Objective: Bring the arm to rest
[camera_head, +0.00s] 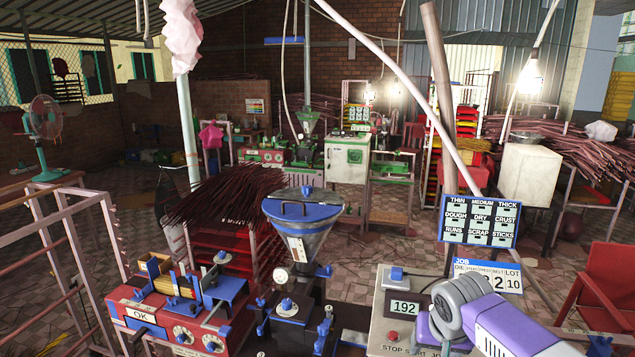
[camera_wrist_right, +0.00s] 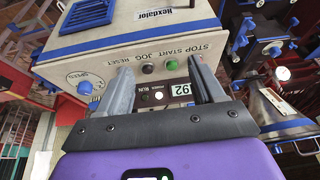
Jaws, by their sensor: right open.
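My right gripper (camera_wrist_right: 160,82) is open, its two grey fingers spread with nothing between them. In the right wrist view it faces the control box (camera_wrist_right: 120,60), whose panel is marked STOP START JOG RESET. A red button (camera_wrist_right: 172,65), a green button (camera_wrist_right: 147,69), a blue speed knob (camera_wrist_right: 85,88) and a number display (camera_wrist_right: 180,90) show on it. I cannot tell whether the fingertips touch the panel. In the head view my purple and grey right arm (camera_head: 500,325) reaches over the right side of the control box (camera_head: 385,310); its fingers are not clear there. My left gripper is not in view.
The extruder with its blue-rimmed hopper (camera_head: 304,240) stands left of the control box. A red machine (camera_head: 165,320) marked OK is farther left, near a rack of dark sticks (camera_head: 225,195). A label board (camera_head: 480,220) and a red chair (camera_head: 605,285) are right. Tiled floor lies beyond.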

